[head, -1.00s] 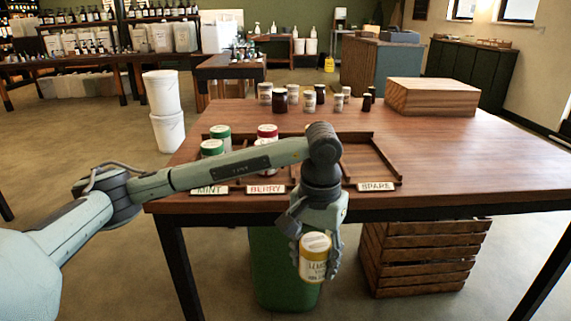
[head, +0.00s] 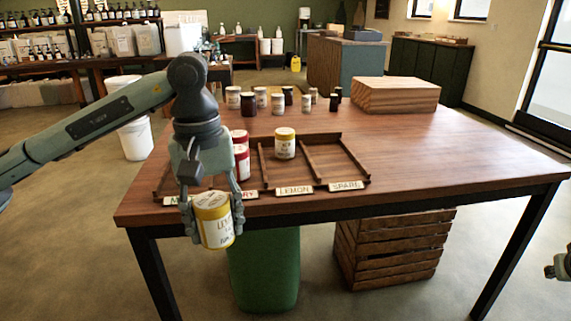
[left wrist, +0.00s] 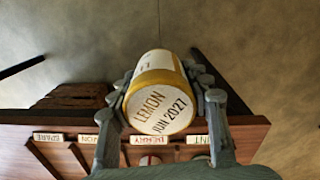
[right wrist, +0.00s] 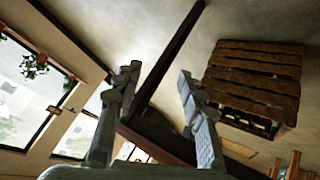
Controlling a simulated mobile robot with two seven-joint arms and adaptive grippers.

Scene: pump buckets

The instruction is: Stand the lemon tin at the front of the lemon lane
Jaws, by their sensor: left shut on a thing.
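My left gripper (head: 212,215) is shut on a lemon tin (head: 214,228) with a yellow lid and white label, held in front of the table's front edge, before the left part of the rack. In the left wrist view the lemon tin (left wrist: 160,108) sits between the fingers, its lid reading LEMON JUN 2027. The lemon lane (head: 290,172) has its LEMON label (head: 294,190) at the front. Another yellow-lidded tin (head: 285,146) stands toward the lane's back; its front part is bare. My right gripper (right wrist: 158,85) is open and empty, away from the table.
Red tins (head: 241,160) stand in the berry lane, left of the lemon lane. The spare lane (head: 335,165) is empty. My left arm hides most of the mint lane. Several jars (head: 277,103) and a wooden box (head: 397,95) stand behind the rack. A crate (head: 395,245) sits under the table.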

